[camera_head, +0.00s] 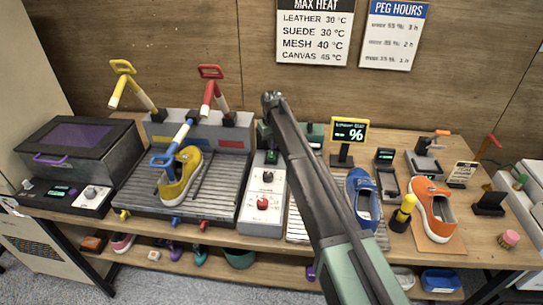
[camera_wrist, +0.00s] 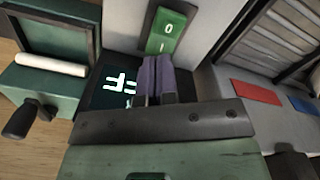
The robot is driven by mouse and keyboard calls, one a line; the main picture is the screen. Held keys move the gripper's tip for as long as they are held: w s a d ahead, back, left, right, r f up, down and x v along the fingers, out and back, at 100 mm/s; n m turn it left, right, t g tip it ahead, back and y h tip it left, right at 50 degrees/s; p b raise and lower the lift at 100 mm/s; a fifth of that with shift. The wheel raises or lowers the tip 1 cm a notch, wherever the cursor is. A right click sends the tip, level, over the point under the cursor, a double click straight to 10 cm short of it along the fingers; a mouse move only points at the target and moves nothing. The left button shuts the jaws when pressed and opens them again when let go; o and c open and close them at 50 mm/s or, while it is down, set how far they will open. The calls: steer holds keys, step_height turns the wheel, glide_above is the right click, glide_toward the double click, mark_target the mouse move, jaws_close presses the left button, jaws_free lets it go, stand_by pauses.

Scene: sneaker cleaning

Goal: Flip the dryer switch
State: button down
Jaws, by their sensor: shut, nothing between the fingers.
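The dryer switch (camera_wrist: 166,30) is a green rocker marked 0 and I, set on a pale panel in the wrist view. In the head view a small green patch (camera_head: 271,157) shows at the back end of the white control box (camera_head: 251,212). My gripper (camera_wrist: 157,62) has purple fingers, shut and empty, with their tips close to the I end of the rocker. I cannot tell whether they touch it or which side is pressed. A dark display (camera_wrist: 118,88) with pale characters lies beside the fingers. In the head view I cannot make out my gripper.
A green box (camera_wrist: 35,95) with a white roll and black knob stands beside the display. The grey station with a slatted tray (camera_head: 220,190) adjoins the control box and holds a yellow sneaker (camera_head: 181,178). A blue sneaker (camera_head: 364,205) and an orange one (camera_head: 436,215) stand on the right.

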steer(key=shift+f, duration=0.3)
steer(key=shift+r, duration=0.15)
step_height(320, 180, up, 7)
steer(key=p, duration=0.6)
steer(key=shift+p, duration=0.35)
steer(key=s+d+m, duration=0.1)
steer(key=s+d, duration=0.7)
steer(key=s, duration=0.4)
steer(key=s+d+m, duration=0.2)
steer(key=s+d, duration=0.6)
steer(key=s, duration=0.4)
steer(key=s+d+m, duration=0.2)
steer(key=s+d, duration=0.5)
steer(key=s, duration=0.5)
steer(key=shift+s+d, duration=0.35)
steer(key=shift+d, duration=0.05)
